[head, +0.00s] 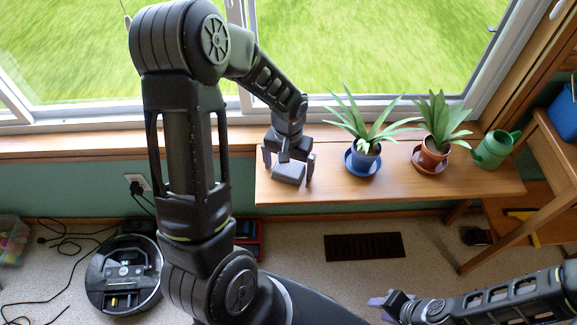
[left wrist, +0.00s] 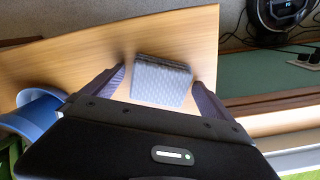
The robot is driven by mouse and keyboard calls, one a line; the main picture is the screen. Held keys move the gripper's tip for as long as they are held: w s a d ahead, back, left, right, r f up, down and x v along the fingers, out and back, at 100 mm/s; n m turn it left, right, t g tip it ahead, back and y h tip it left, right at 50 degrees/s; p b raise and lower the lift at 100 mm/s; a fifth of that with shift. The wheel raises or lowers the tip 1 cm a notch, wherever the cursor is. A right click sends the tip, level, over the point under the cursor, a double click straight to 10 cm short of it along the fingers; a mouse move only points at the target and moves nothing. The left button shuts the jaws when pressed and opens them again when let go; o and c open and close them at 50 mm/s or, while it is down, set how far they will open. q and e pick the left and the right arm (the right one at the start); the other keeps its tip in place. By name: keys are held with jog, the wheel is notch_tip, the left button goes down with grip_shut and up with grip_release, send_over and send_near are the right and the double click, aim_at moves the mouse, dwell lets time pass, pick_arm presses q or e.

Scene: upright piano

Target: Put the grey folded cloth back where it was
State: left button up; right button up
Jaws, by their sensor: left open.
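The grey folded cloth (head: 289,173) lies on the left end of the wooden bench (head: 330,188) under the window. In the left wrist view the cloth (left wrist: 162,80) sits between the two fingers, with gaps at its sides. My left gripper (head: 288,170) is open and points down over the cloth, one finger to each side of it. It also shows in the left wrist view (left wrist: 158,83). My right gripper (head: 385,303) is low at the bottom right of the head view, away from the bench; its finger opening is not clear.
A plant in a blue pot (head: 364,157), a plant in an orange pot (head: 432,152) and a green watering can (head: 496,147) stand right of the cloth on the bench. A robot vacuum (head: 124,272) and cables are on the floor at left.

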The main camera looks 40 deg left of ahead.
aim_at(289, 168)
pick_arm(q)
jog(key=shift+r, duration=0.3)
notch_tip(289, 168, up, 12)
jog(key=p, duration=0.1)
jog(key=shift+p, duration=0.3)
jog(key=shift+f, duration=0.15)
dwell(0.4)
